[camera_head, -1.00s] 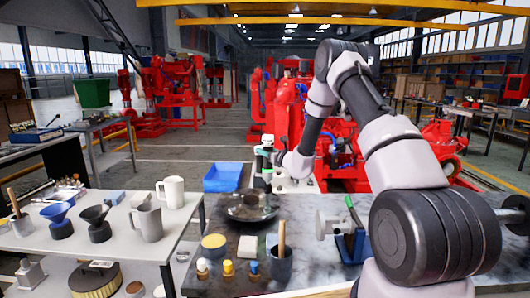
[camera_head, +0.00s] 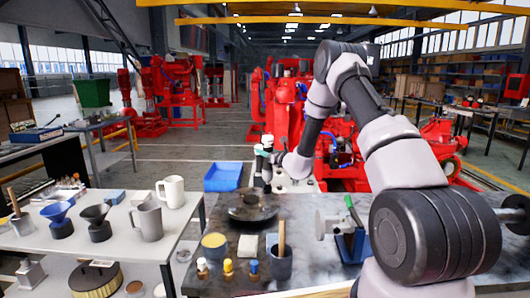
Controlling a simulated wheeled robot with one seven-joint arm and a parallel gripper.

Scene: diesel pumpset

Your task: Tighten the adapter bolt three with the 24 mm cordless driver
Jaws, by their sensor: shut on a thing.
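My gripper (camera_head: 274,157) is small in the view, at the end of my arm, beyond the dark bench. It is shut on the cordless driver (camera_head: 263,172), a small upright tool with green, white and dark parts. The driver stands in front of the red pumpset (camera_head: 290,108), above the far edge of the bench. The adapter bolts cannot be made out at this size. I cannot tell whether the driver's tip touches anything, and my arm hides part of the pumpset.
A blue bin (camera_head: 223,176) lies behind. A white table (camera_head: 110,222) with jugs and funnels stands left.

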